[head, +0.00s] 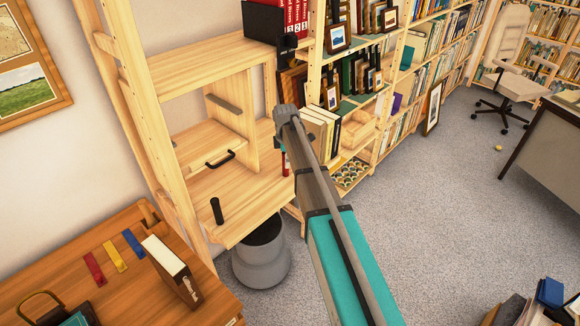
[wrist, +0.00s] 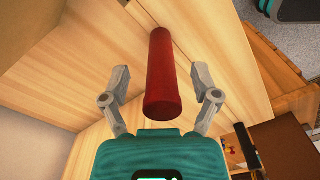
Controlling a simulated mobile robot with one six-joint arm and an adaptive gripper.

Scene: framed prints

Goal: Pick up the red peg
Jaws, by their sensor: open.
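The red peg (wrist: 161,75) is a plain cylinder in the middle of the wrist view, with its near end towards my gripper. In the head view only a narrow piece of the red peg (head: 285,164) shows beside my arm, above the wooden shelf board. My gripper (wrist: 161,79) is open, with one finger on each side of the peg in the picture. Gaps show between the peg and both fingers. I cannot tell how far the peg is from the fingers in depth. In the head view my arm hides most of the gripper.
A black peg (head: 216,211) stands at the shelf's front left. A wooden panel with a black handle (head: 220,159) is behind it. Shelf uprights and books (head: 318,130) are close to my arm. A grey bin (head: 262,258) stands below. The carpet at right is mostly clear.

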